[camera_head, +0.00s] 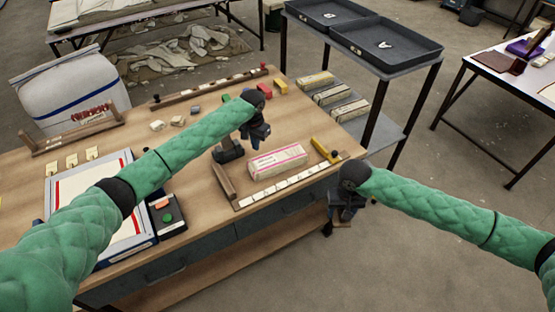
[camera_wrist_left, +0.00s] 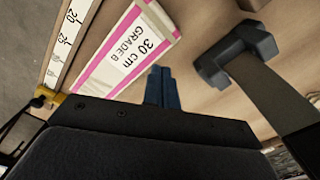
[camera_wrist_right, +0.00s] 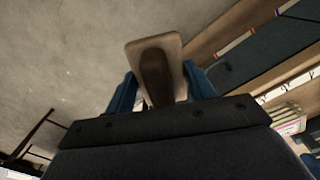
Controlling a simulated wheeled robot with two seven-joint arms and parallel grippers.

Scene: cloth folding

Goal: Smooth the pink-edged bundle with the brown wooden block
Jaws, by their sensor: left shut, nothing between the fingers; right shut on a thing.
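The pink-edged bundle (camera_head: 277,160) is a flat, pale strip lying on the wooden table near its front edge. It also shows in the left wrist view (camera_wrist_left: 130,45), with the printing "30 cm GRADE 8". My left gripper (camera_head: 262,142) is above the table just behind the bundle, its blue fingers (camera_wrist_left: 162,88) shut and empty. My right gripper (camera_head: 343,218) is off the table's front right corner. It is shut on the brown wooden block (camera_wrist_right: 157,72), which sits between its blue fingers (camera_wrist_right: 160,88), clear of the bundle and over the floor.
A marked ruler strip (camera_head: 285,187) runs along the front edge, with a wooden stop (camera_head: 223,182) and a yellow piece (camera_head: 325,150) at its ends. A dark clamp-like tool (camera_wrist_left: 240,55) stands beside the bundle. A button box (camera_head: 168,218) and framed board (camera_head: 60,190) are left.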

